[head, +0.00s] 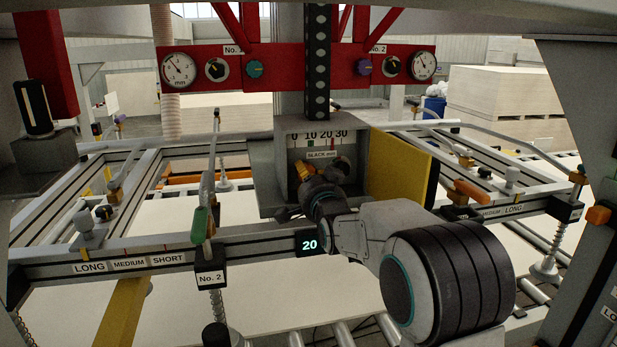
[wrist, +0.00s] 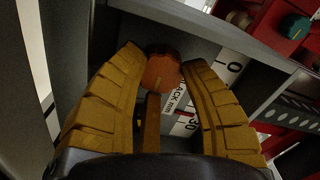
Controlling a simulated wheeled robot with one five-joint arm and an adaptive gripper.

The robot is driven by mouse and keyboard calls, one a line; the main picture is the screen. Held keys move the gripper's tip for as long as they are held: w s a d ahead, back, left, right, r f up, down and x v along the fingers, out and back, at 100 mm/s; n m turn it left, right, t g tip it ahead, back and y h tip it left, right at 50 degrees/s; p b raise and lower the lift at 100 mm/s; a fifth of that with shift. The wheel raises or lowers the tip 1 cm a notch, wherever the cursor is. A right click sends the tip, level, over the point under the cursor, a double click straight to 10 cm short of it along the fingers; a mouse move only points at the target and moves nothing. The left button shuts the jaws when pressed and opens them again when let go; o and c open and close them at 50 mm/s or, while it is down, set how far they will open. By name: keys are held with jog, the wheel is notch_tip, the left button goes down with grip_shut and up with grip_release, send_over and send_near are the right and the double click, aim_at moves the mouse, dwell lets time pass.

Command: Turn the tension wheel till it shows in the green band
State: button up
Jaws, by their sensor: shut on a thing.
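The tension wheel, a small orange-brown knob (wrist: 160,73) with a pale line on its face, sits between my gripper's two yellow ribbed fingers in the wrist view. My gripper (wrist: 163,60) is shut on it. In the head view my gripper (head: 308,170) reaches into an open grey box (head: 292,125) and hides the wheel there. The slack scale (head: 318,135) in the box reads 0, 10, 20, 30 and has a red mark near the 30 end. The scale also shows partly in the wrist view (wrist: 228,68). I cannot make out a pointer position against a green band.
A yellow door (head: 398,170) stands open at the box's right. A red panel (head: 290,66) with dials and knobs runs above. A grey rail (head: 110,265) with levers and a display reading 20 (head: 309,244) lies in front.

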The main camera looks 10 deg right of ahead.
jog(key=shift+m+b, duration=0.3)
jog(key=shift+b, duration=0.3)
jog(key=m+b, duration=0.2)
jog(key=b, duration=0.1)
jog(key=shift+f, duration=0.15)
jog(key=m+b, duration=0.2)
jog(key=b, duration=0.1)
jog(key=shift+m, duration=0.3)
jog(key=m+b, duration=0.3)
jog(key=shift+m, duration=0.4)
jog(key=m+b, duration=0.2)
jog(key=m, duration=0.1)
jog(key=shift+r+m, duration=0.25)
jog(key=shift+m, duration=0.05)
jog(key=m+b, duration=0.2)
jog(key=m, duration=0.2)
jog(key=shift+m, duration=0.3)
jog(key=m+b, duration=0.1)
jog(key=m, duration=0.3)
jog(key=shift+r+m+b, duration=0.15)
jog(key=shift+m+b, duration=0.2)
jog(key=shift+m, duration=0.05)
